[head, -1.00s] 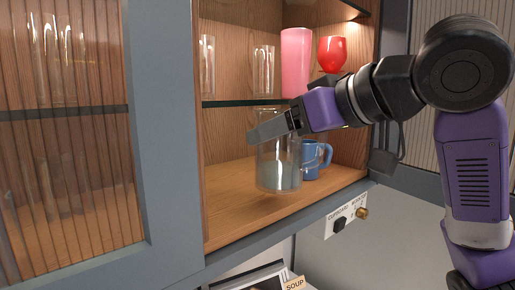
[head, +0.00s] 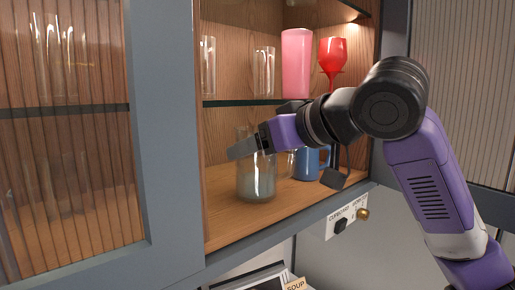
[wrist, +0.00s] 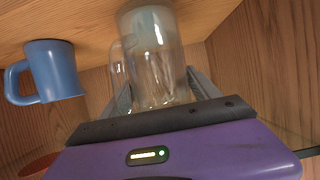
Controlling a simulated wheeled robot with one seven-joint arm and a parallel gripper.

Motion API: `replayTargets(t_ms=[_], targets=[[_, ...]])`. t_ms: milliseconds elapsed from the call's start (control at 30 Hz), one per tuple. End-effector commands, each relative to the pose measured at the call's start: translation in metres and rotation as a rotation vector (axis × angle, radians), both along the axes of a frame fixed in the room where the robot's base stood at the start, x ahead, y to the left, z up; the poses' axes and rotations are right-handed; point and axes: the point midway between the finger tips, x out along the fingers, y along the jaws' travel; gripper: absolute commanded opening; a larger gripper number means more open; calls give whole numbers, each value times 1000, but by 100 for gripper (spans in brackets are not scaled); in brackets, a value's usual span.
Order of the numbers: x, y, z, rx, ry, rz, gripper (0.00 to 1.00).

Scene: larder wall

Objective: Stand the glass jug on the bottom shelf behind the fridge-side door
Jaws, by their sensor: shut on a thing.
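The glass jug (head: 256,182) is clear with a cloudy lower part, and it is upright inside the open cupboard, low over the wooden bottom shelf (head: 225,227). I cannot tell whether its base touches the shelf. My gripper (head: 250,146) is shut on the jug near its upper part. In the wrist view the jug (wrist: 150,55) sits between the two fingers (wrist: 160,90), its handle on the left side. A blue mug (head: 311,163) stands on the same shelf to the right, partly hidden by my arm; it also shows in the wrist view (wrist: 54,72).
A glass shelf (head: 236,103) above holds clear glasses (head: 263,72), a pink tumbler (head: 297,64) and a red goblet (head: 331,62). A ribbed glass door (head: 75,150) in a grey frame is at left. A labelled switch panel (head: 346,219) is below the shelf's front edge.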

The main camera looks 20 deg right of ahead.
Motion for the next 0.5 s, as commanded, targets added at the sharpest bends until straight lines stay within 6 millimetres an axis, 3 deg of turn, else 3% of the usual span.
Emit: replayTargets(t_ms=[133,167,200,267,500], targets=[[0,0,-3,1,-3,1,2],[0,0,-3,0,0,1,75],[0,0,-3,0,0,1,83],[0,0,-3,0,0,1,93],[0,0,-3,0,0,0,93]])
